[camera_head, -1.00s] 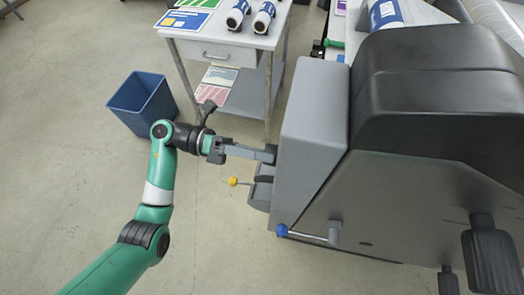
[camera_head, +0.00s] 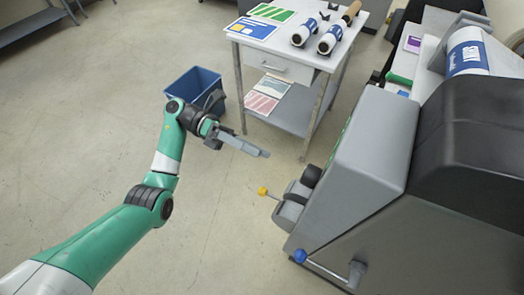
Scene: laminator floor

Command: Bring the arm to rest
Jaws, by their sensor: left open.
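My left arm (camera_head: 110,235), green with white and black bands, reaches in from the lower left. My left gripper (camera_head: 262,153) is at its end, with grey fingers pointing right. It is open, and nothing shows between its fingers. It hangs over bare floor, apart from the laminator (camera_head: 365,150) on the right. My right gripper is not in view.
The laminator's side carries a yellow knob (camera_head: 263,191), a black roller knob (camera_head: 311,176) and a blue-tipped lever (camera_head: 300,256). A blue bin (camera_head: 196,88) stands behind my wrist. A side table (camera_head: 342,52) holds white-and-blue rolls (camera_head: 306,32) and cards. Floor at left is clear.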

